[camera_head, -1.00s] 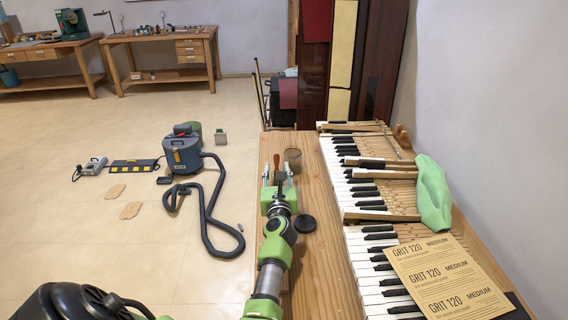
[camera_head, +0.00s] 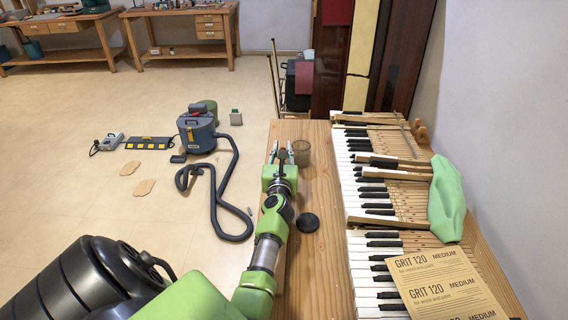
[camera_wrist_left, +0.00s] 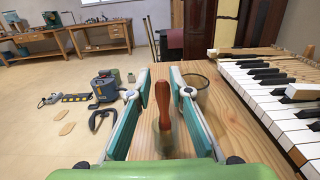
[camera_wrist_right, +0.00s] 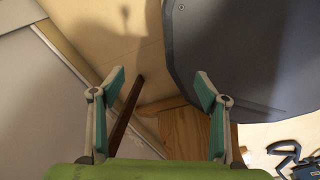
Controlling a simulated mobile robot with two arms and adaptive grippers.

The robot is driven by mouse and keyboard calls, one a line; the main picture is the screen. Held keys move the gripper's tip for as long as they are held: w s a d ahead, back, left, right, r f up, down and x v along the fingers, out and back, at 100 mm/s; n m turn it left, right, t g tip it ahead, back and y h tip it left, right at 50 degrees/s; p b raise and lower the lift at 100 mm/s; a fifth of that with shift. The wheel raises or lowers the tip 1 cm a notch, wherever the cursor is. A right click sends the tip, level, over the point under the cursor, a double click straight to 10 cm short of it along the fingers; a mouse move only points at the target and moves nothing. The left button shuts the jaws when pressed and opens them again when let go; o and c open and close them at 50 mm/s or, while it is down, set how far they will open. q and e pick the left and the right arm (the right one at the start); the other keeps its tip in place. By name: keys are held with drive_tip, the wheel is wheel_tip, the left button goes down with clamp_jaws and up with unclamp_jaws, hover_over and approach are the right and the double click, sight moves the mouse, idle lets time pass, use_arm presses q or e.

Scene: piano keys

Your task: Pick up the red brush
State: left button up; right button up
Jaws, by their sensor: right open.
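The red brush shows in the left wrist view as a reddish-brown handle (camera_wrist_left: 163,104) standing up between the fingers of my left gripper (camera_wrist_left: 161,84). The fingers are apart, with the handle nearer the right finger; its lower end is blurred and hard to make out. In the head view my left gripper (camera_head: 281,153) is over the left part of the wooden table top, pointing away, and the brush is hard to make out there. My right gripper (camera_wrist_right: 160,78) is open and empty in the right wrist view. It is not seen in the head view.
A glass jar (camera_head: 301,153) stands right of the left gripper. Piano keys (camera_head: 362,200), a green cloth (camera_head: 446,200) and sandpaper (camera_head: 440,282) are right. A vacuum (camera_head: 196,132) stands on the floor left.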

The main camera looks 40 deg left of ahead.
use_arm(q)
drive_tip(key=shift+w+d+f, duration=0.1)
drive_tip(key=shift+w+f, duration=0.1)
clamp_jaws()
drive_tip(key=shift+r, duration=0.15)
wheel_tip(320, 180, up, 5)
drive_tip(key=p, duration=0.4)
drive_tip(key=shift+r, duration=0.1)
wheel_tip(320, 180, up, 4)
drive_tip(key=shift+f+p, duration=0.1)
drive_tip(key=shift+p, duration=1.1)
drive_tip(key=shift+r, duration=0.4)
use_arm(e)
wheel_tip(320, 180, up, 6)
drive_tip(key=s, duration=0.2)
drive_tip(key=shift+s+r+g, duration=0.2)
drive_tip(key=shift+s+g, duration=0.1)
drive_tip(key=shift+s, duration=0.05)
drive_tip(key=shift+s+a, duration=0.1)
